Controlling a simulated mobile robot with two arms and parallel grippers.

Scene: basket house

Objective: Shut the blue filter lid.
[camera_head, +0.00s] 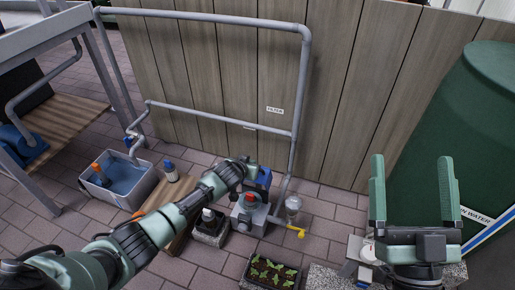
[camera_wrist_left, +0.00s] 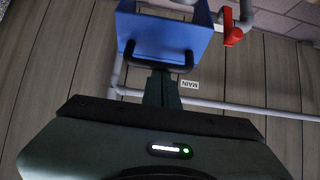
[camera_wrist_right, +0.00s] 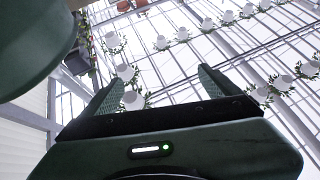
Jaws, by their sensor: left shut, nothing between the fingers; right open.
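The blue filter lid (camera_head: 264,178) is a small blue piece at the filter unit in the head view, partly hidden by my left gripper. In the left wrist view the blue lid (camera_wrist_left: 170,32) is a boxy panel with a black handle (camera_wrist_left: 160,60). My left gripper (camera_head: 251,168) is shut and empty. Its fingertips (camera_wrist_left: 160,74) overlap the handle in the left wrist view; whether they touch it, I cannot tell. How far the lid stands open is unclear. My right gripper (camera_head: 412,162) is open, empty and pointing up, well to the right of the lid.
Grey pipes (camera_head: 220,124) run along the wood fence behind. A planter (camera_head: 272,273) stands in front. A green tank (camera_head: 470,120) fills the right side.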

